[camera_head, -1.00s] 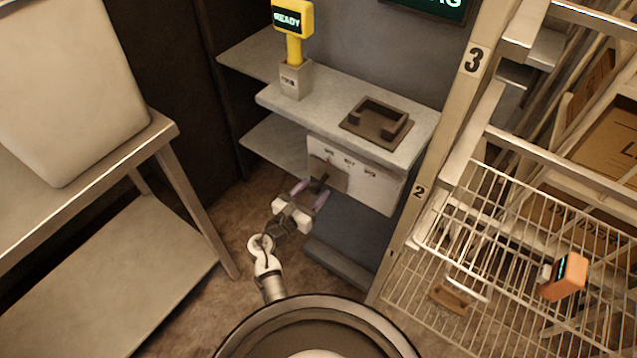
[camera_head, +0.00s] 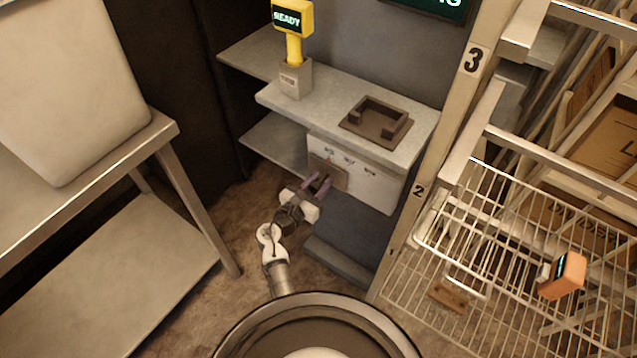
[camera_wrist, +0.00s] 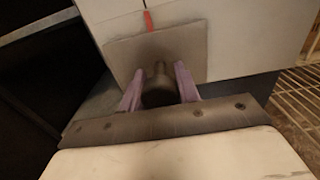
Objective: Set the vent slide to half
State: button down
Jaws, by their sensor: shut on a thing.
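The vent slide is a grey-brown plate (camera_head: 336,177) on the white front panel (camera_head: 378,187) under the counter, at the left part of the panel. A dark round knob (camera_wrist: 158,88) stands out from the plate in the wrist view. My gripper (camera_head: 317,184) has its two pale purple fingers on either side of the knob and is shut on it. A red mark (camera_wrist: 148,20) shows on the panel just above the plate in the wrist view. Small labels (camera_head: 348,161) run along the panel's top; their words are too small to read.
A dark tray-like holder (camera_head: 376,122) and a yellow READY display (camera_head: 292,18) are on the counter (camera_head: 335,105). A steel table (camera_head: 165,135) stands at left. A wire shelf (camera_head: 500,240) with an orange device (camera_head: 563,276) is at right.

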aim_at(345, 184)
jog(key=s+d, duration=0.1)
jog(key=s+d+p, duration=0.1)
jog(key=d, duration=0.1)
jog(key=s+d+p, duration=0.1)
jog(key=d, duration=0.1)
jog(key=shift+s, duration=0.3)
jog(key=shift+a, duration=0.1)
jog(key=c, duration=1)
grip_release()
jog(key=shift+c, duration=0.2)
